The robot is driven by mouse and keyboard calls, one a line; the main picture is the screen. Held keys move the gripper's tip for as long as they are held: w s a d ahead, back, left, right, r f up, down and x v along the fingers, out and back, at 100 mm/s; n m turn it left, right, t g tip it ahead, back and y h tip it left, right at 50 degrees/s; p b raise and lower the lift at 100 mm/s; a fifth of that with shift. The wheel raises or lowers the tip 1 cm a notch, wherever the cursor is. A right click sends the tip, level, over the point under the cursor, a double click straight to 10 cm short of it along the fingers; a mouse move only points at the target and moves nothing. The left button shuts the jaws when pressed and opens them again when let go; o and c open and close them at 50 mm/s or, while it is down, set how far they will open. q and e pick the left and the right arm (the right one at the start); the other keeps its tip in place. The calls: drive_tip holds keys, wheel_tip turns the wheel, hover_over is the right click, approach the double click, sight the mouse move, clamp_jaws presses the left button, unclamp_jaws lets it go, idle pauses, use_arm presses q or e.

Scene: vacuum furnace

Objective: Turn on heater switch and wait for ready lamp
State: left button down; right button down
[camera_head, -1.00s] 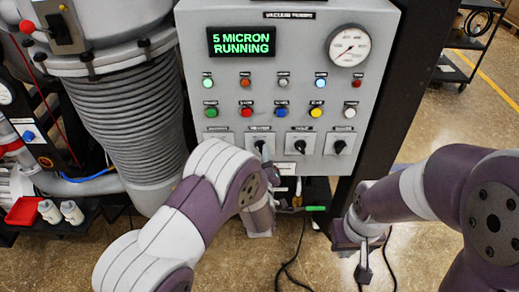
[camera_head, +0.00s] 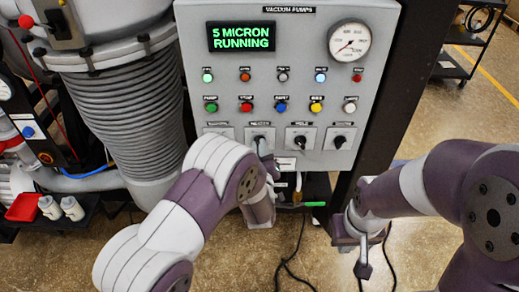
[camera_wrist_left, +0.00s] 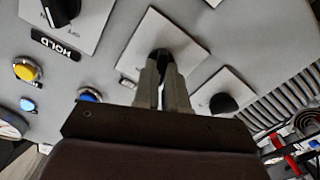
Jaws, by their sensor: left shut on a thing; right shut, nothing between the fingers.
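The control panel (camera_head: 385,60) stands ahead, with a display reading "5 MICRON RUNNING". Its bottom row holds black rotary switches. The heater switch (camera_head: 259,131) is the second from the left. My left gripper (camera_head: 264,150) is at this switch from below, its wrist hiding part of the panel's lower edge. In the left wrist view, the left gripper (camera_wrist_left: 164,88) has its fingers closed on the dark knob of the heater switch (camera_wrist_left: 160,55). A row of small lamps (camera_head: 245,75) sits above the buttons; some look lit. My right gripper (camera_head: 363,262) is shut and empty, low at the right.
A pressure gauge (camera_head: 349,42) is at the panel's upper right. The hold switch (camera_head: 299,136) is just right of the heater switch. A ribbed grey hose (camera_head: 140,115) stands left of the panel. Cables lie on the open floor below.

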use_arm(q)
drive_tip(key=m+b, duration=0.2)
drive_tip(key=m, duration=0.8)
drive_tip(key=shift+d+r+m, duration=0.1)
drive_tip(key=shift+d+m, duration=0.05)
drive_tip(key=shift+m, duration=0.25)
idle(0.4)
drive_tip(key=c, duration=1.2)
unclamp_jaws()
drive_tip(key=s+b, duration=0.2)
drive_tip(key=s, duration=1)
drive_tip(key=shift+s, duration=0.3)
